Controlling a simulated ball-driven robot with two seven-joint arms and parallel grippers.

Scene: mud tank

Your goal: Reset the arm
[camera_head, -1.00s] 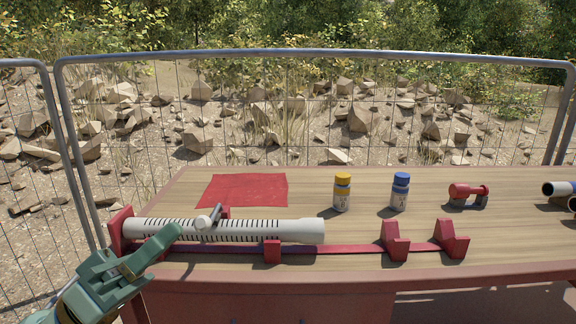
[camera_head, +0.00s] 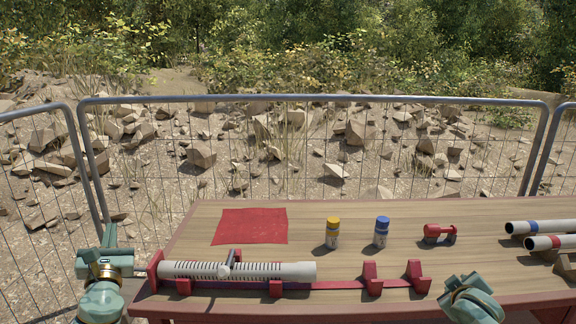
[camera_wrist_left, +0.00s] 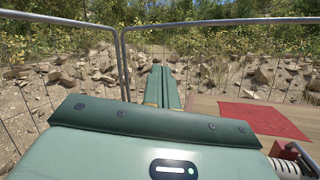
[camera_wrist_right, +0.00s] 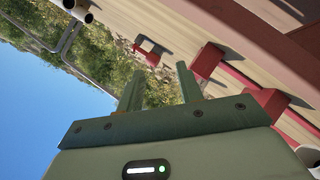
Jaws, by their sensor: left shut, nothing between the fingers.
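My left gripper (camera_head: 109,237) stands up at the left, beside the table's left end and apart from the pipe. In the left wrist view its two green fingers (camera_wrist_left: 162,88) lie together with nothing between them. My right gripper (camera_head: 468,283) shows at the lower right, by the table's front edge. In the right wrist view its fingers (camera_wrist_right: 161,82) are spread with an empty gap. The white slotted pipe (camera_head: 255,271) lies in the red rack (camera_head: 340,284) on the table, with a grey handle-like piece across its top.
The wooden table (camera_head: 330,210) carries a red cloth (camera_head: 250,226), a yellow-capped bottle (camera_head: 332,233), a blue-capped bottle (camera_head: 381,232), a red clamp-like piece (camera_head: 440,233) and two pipes with coloured bands (camera_head: 550,242) at right. A wire fence (camera_head: 310,98) stands behind.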

